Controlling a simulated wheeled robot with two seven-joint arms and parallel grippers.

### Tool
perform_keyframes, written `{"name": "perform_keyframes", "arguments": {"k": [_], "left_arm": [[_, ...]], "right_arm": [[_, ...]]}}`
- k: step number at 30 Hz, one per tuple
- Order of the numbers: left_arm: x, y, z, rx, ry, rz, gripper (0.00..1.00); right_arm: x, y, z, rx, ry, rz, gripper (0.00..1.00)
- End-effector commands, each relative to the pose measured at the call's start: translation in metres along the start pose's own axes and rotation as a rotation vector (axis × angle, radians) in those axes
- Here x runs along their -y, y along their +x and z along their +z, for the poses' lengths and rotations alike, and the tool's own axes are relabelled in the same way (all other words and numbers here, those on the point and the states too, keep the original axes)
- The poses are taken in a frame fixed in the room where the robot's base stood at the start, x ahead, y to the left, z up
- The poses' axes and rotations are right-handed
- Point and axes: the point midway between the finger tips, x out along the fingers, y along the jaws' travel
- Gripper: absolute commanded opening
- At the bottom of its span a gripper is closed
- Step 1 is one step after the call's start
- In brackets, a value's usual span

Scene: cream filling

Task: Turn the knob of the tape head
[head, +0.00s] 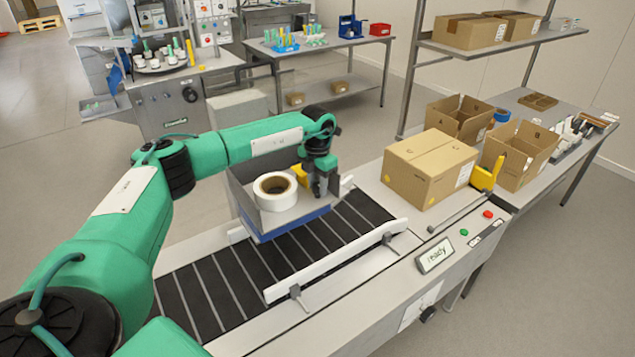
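The tape head (243,207) is a grey housing with a blue lower edge, standing over the black conveyor. A white tape roll (275,192) with a brown core sits in it. A small yellow part (300,175) shows just right of the roll, partly hidden by my gripper; I cannot tell if it is the knob. My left gripper (321,192) points down at the right side of the tape head, close to the yellow part. Its fingers are small and dark, so its opening and any contact are unclear. My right gripper is not in view.
A closed carton (430,168) stands on the grey table right of the conveyor, with a yellow part (484,178) beside it. Open cartons (520,152) stand behind. A "ready" sign (434,256) and red and green buttons are at the front. A white guide rail (340,262) edges the belt.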

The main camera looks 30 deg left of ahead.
Motion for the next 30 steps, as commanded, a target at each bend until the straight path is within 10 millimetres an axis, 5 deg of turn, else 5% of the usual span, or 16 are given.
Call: {"name": "perform_keyframes", "arguments": {"k": [14,30], "left_arm": [[0.0,0.001,0.0,0.0,0.068,0.0,0.1],[0.0,0.002,0.001,0.003,0.517,0.001,0.1]], "right_arm": [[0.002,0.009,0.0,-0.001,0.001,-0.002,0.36],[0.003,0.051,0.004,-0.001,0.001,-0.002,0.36]]}}
